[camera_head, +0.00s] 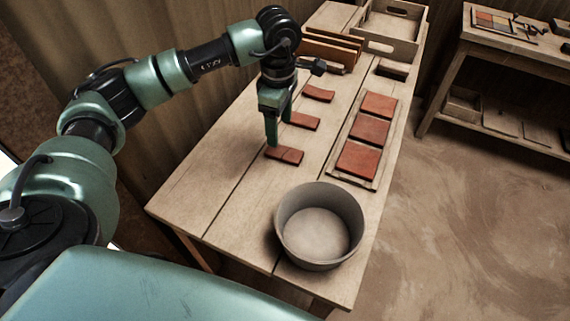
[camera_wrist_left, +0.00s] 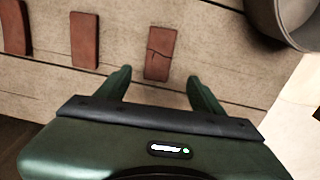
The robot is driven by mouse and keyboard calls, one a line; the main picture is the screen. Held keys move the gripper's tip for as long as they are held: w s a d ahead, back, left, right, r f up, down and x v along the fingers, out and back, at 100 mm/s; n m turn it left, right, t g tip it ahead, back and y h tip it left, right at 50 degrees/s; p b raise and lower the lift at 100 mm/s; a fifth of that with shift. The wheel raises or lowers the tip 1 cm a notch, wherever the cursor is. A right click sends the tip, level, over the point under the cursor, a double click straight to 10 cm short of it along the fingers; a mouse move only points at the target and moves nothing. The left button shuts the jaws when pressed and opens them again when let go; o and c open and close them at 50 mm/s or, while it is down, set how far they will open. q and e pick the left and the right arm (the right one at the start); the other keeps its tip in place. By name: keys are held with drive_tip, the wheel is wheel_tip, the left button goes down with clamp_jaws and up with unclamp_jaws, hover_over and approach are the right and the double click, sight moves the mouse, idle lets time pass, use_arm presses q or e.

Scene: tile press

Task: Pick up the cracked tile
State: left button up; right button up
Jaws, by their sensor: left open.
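The cracked tile (camera_head: 285,155) is a small reddish-brown rectangle lying flat on the wooden table, nearest the grey bowl in a row with two other tiles. In the left wrist view the cracked tile (camera_wrist_left: 160,53) shows a dark jagged line across its middle. My left gripper (camera_head: 279,135) is above the row by the cracked tile, pointing down. In the left wrist view the left gripper (camera_wrist_left: 157,85) has its fingers apart, one on either side of the tile's near end in the picture, with nothing held. My right gripper is not in view.
Two more tiles, (camera_head: 304,121) and (camera_head: 319,93), lie farther back. A grey bowl (camera_head: 345,252) stands at the table's near end. A wooden tray (camera_head: 340,172) with three square tiles lies to the right. A wooden crate (camera_head: 392,47) stands at the back.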

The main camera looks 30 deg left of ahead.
sight(282, 151)
use_arm(q)
drive_tip(key=f+p, duration=0.1)
drive_tip(key=f, duration=0.3)
drive_tip(key=f+p, duration=0.1)
drive_tip(key=f, duration=0.2)
drive_tip(key=shift+w+d+f, duration=0.2)
drive_tip(key=shift+f, duration=0.5)
clamp_jaws()
drive_tip(key=shift+r, duration=0.1)
